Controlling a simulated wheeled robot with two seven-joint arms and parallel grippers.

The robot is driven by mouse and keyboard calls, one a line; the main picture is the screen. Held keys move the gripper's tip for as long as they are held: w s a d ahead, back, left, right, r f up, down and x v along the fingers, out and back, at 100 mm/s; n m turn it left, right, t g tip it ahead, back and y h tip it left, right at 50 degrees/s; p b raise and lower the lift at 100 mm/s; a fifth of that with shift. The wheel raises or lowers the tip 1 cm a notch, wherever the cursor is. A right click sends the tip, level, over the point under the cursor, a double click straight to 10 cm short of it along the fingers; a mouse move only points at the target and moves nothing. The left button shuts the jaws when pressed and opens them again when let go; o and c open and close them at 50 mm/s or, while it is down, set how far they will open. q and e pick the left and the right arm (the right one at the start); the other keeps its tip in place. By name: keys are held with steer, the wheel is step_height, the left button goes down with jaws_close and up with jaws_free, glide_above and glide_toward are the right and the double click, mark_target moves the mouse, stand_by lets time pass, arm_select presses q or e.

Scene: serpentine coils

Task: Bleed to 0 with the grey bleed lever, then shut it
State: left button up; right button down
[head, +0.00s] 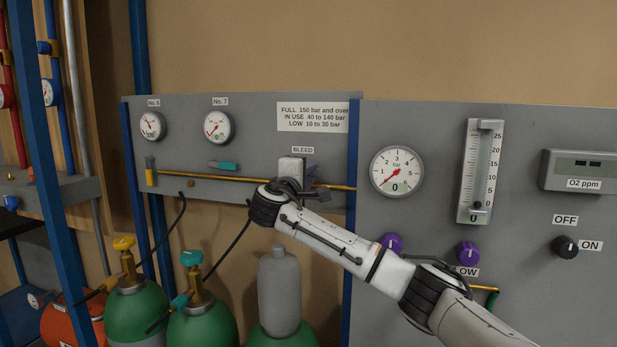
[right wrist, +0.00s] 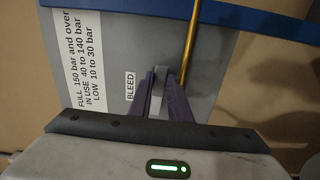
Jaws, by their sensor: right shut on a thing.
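My right gripper (head: 311,172) is at the pipe under the BLEED label (head: 303,150), and its hand hides most of that spot in the head view. In the right wrist view its two dark purple fingers (right wrist: 165,95) are shut on the grey bleed lever (right wrist: 158,91), beside the brass pipe (right wrist: 190,45). The No. 7 gauge (head: 217,127) has its red needle toward the lower left; its small figures are hard to read. The No. 6 gauge (head: 153,125) is too small to read surely. My left gripper is not in view.
A larger gauge (head: 397,171) on the right panel has its needle near 0. A flow tube (head: 480,170), purple knobs (head: 467,252) and a black OFF/ON knob (head: 565,247) share that panel. A teal handle (head: 223,166) sits left on the pipe. Green cylinders (head: 203,325) stand below.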

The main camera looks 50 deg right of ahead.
steer(key=f+m+b, duration=0.1)
steer(key=m+b, duration=0.1)
steer(key=f+m+b, duration=0.1)
steer(key=m+b, duration=0.1)
steer(key=b, duration=0.1)
steer(key=w+f+m+b, duration=0.1)
steer(key=m+b, duration=0.1)
steer(key=b, duration=0.1)
steer(key=shift+a+f+m, duration=0.25)
steer(key=shift+a+m, duration=0.05)
steer(key=shift+m, duration=0.1)
steer(key=c, duration=1.6)
jaws_free()
steer(key=shift+r, duration=0.1)
steer(key=shift+c, duration=0.2)
